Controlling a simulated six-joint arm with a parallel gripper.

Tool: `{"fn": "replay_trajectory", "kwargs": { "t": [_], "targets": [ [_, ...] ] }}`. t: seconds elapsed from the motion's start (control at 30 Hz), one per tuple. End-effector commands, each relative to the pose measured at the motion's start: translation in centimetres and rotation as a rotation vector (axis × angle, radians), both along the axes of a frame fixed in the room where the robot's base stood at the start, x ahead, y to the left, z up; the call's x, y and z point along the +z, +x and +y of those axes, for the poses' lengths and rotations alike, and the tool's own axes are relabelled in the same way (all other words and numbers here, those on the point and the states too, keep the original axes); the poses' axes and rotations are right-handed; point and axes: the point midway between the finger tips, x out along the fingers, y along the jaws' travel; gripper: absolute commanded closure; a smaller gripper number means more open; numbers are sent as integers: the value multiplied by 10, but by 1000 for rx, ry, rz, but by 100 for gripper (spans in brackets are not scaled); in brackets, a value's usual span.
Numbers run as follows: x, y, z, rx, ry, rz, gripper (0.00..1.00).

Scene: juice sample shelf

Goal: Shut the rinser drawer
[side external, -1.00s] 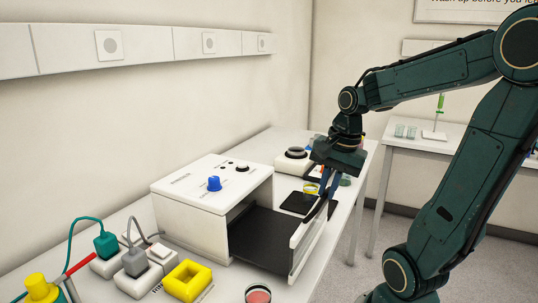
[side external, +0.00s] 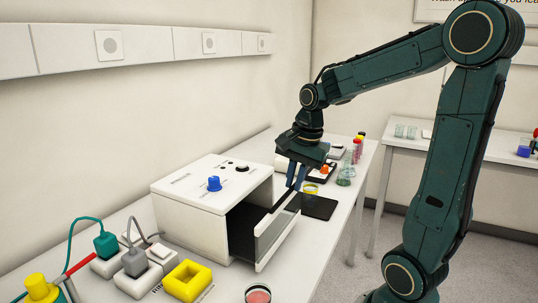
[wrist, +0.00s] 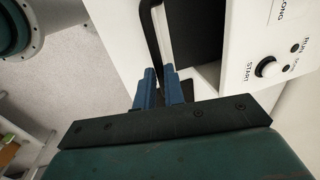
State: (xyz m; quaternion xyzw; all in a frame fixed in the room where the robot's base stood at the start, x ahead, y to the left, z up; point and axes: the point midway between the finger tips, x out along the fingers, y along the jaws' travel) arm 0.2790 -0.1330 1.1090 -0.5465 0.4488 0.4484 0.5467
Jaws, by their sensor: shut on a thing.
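The rinser (side external: 200,212) is a white box on the bench with a blue knob on top. Its drawer (side external: 277,240) stands partly open, with a dark inside and a pale front panel on the right. My gripper (side external: 294,184) is at the far end of the drawer front, pointing down. In the wrist view my blue fingers (wrist: 160,80) are shut on the black drawer handle (wrist: 150,22). The stretch of handle between the fingers is mostly hidden.
A dish with red contents (side external: 258,294) stands near the bench's front edge. A yellow block (side external: 188,281) sits left of the drawer. A black pad (side external: 320,207), a yellow-rimmed dish (side external: 310,189) and a flask (side external: 346,175) stand behind the drawer.

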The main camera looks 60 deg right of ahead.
Motion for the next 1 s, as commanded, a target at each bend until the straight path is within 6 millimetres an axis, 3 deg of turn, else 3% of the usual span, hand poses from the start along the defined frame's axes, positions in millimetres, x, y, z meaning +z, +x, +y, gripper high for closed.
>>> {"fn": "replay_trajectory", "kwargs": {
  "t": [0.2,0.4,0.93,0.97,1.0],
  "targets": [
    [0,45,1,6,1,-1,100],
    [0,71,1,5,0,-3,100],
    [1,83,1,6,0,-9,100],
    [1,83,1,7,0,-9,84],
    [1,83,1,6,0,-9,76]
  ]
}}
